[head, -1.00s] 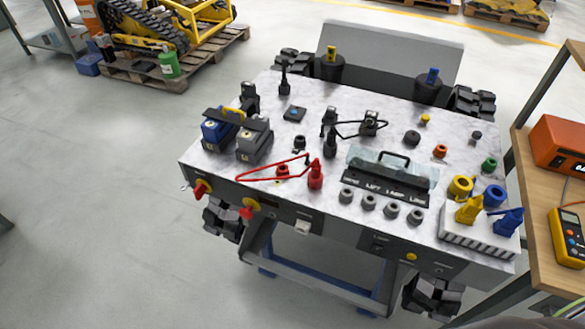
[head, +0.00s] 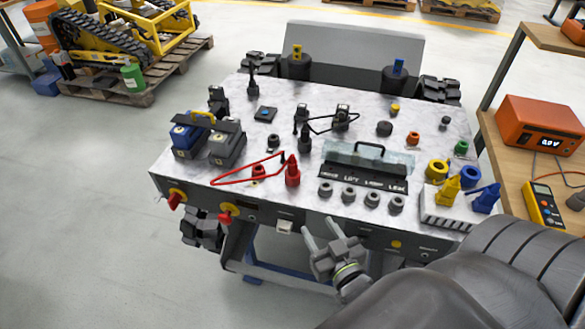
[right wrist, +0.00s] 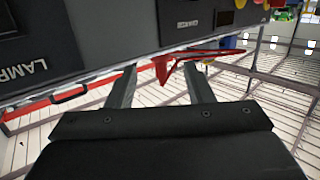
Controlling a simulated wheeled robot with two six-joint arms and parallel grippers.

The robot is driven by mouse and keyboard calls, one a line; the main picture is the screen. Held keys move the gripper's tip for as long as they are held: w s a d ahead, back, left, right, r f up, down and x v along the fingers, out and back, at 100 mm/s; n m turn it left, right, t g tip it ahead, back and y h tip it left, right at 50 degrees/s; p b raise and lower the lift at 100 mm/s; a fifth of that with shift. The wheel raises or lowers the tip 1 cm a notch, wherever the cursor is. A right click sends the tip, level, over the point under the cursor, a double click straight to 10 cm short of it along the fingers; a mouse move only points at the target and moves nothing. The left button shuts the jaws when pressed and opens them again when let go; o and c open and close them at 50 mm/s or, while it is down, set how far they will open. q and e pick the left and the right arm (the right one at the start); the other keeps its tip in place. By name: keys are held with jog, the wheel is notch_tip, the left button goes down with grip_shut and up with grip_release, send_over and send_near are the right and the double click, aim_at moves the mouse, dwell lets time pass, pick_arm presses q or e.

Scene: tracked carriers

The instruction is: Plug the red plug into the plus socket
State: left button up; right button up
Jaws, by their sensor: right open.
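The red plug (head: 292,172) stands upright on the light marbled deck of the carrier, near its front edge. Its red lead (head: 238,171) loops away to the left. A red ring-shaped socket (head: 258,171) sits just left of the plug, partly behind the lead; I cannot read a plus mark on it. My right gripper (head: 319,226) is open and empty, in front of the carrier's front panel, below and right of the plug. In the right wrist view a red shape (right wrist: 165,68), seemingly the plug with its lead, shows beyond the open fingers. My left gripper is not in view.
Grey sockets (head: 349,194) line the deck's front edge beside a clear-covered box (head: 368,160). Blue and grey battery blocks (head: 188,138) stand at left. Yellow and blue plugs (head: 447,190) sit in a white holder at right. Red switches (head: 226,216) stick out of the front panel.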

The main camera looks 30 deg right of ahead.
notch_tip(320, 180, up, 5)
jog(key=t, duration=0.1)
send_near(295, 169)
jog(key=w, duration=0.3)
jog(key=w+b, duration=0.1)
jog(key=w, duration=0.1)
jog(key=shift+w+d+f, duration=0.15)
jog(key=shift+w+d, duration=0.05)
jog(key=shift+d, duration=0.15)
jog(key=shift+w+d+p, duration=0.15)
jog(key=shift+w+d, duration=0.05)
jog(key=shift+w, duration=0.75)
jog(key=shift+w+d+p, duration=0.2)
jog(key=shift+w+d, duration=0.05)
jog(key=shift+w, duration=0.75)
jog(key=shift+w+d+p, duration=0.15)
jog(key=shift+w+d, duration=0.05)
jog(key=shift+w, duration=0.75)
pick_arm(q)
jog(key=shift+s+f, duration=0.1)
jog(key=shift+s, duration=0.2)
